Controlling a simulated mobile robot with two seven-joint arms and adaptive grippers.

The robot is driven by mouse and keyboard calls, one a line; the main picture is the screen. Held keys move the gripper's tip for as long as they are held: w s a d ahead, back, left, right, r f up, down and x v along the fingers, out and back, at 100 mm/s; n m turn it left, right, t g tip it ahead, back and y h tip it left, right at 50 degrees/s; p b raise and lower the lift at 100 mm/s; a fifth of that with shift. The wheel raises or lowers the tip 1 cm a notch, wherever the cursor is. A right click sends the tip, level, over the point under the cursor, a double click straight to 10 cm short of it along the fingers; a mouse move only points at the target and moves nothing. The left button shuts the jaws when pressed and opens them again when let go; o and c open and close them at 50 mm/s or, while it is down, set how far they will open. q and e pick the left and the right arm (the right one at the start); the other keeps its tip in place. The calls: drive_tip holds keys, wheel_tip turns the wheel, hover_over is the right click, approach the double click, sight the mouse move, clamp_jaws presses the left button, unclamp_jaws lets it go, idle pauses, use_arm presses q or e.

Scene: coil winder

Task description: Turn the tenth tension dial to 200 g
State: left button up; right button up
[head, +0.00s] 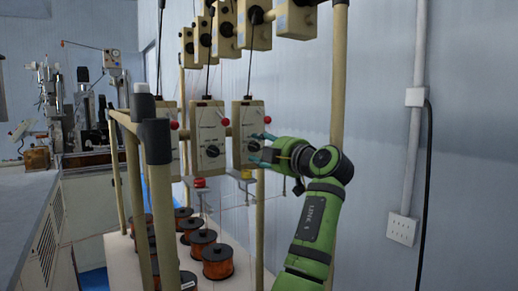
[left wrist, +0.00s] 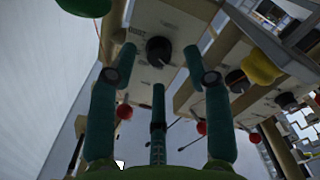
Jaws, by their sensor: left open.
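A cream tension box (head: 243,117) with a red knob hangs at the right end of the lower row in the head view. My left gripper (head: 262,148) is at this box's front, over its lower part. In the left wrist view a black round dial (left wrist: 159,50) on the pale box face lies between the spread fingers of my left gripper (left wrist: 161,62). The fingers are open, and I see no clear contact with the dial. The dial's scale is too small to read, and in the head view the fingers partly hide it. My right gripper is not in view.
Another tension box (head: 207,135) hangs close to the left, with more boxes above. Beige posts (head: 338,75) frame the rack. Copper wire spools (head: 217,262) stand on the shelf below. A wall conduit (head: 414,150) runs at the right, with free space before the wall.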

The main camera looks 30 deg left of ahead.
use_arm(q)
drive_tip(key=v, duration=1)
drive_tip(key=shift+s, duration=0.15)
